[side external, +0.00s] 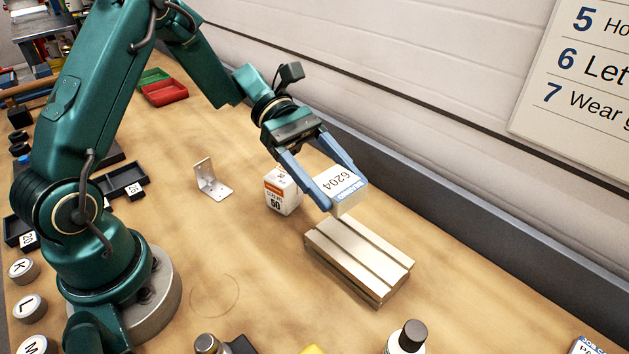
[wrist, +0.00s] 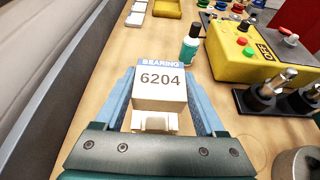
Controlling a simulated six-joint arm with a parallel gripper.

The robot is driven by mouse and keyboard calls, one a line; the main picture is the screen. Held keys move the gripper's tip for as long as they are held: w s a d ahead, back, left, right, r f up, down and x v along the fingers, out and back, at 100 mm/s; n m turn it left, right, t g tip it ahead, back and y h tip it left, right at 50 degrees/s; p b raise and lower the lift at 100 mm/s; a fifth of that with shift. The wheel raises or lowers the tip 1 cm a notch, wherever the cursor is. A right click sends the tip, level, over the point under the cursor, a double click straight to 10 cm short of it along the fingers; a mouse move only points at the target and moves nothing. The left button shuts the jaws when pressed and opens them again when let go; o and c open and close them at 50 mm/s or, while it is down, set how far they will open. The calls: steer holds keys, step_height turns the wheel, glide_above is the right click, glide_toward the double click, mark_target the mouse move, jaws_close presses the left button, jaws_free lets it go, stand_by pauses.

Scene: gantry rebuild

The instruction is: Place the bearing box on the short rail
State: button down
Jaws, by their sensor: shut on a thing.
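My gripper (side external: 344,194) is shut on the bearing box, a white carton (side external: 346,186) with a blue "BEARING" band and "6204" on its top. The wrist view shows the box (wrist: 160,92) between the two blue fingers, its label face toward the camera. The short rail (side external: 358,262) is a silver slotted block lying on the bench. The box is at the rail's far end in the side view, seemingly above it. The gap between box and rail is hard to judge. A pale notched shape below the box in the wrist view is unclear.
A white and orange carton marked 50 (side external: 283,192) stands close left of the gripper. A metal angle bracket (side external: 211,181) stands farther left. A dark-capped bottle (side external: 408,338) is in front of the rail. A grey ledge (side external: 450,228) runs along the wall behind.

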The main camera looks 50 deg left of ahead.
glide_above(354, 245)
step_height(354, 245, down, 3)
steer(key=shift+r, duration=0.1)
steer(key=shift+f, duration=2)
steer(key=shift+f, duration=0.15)
jaws_free()
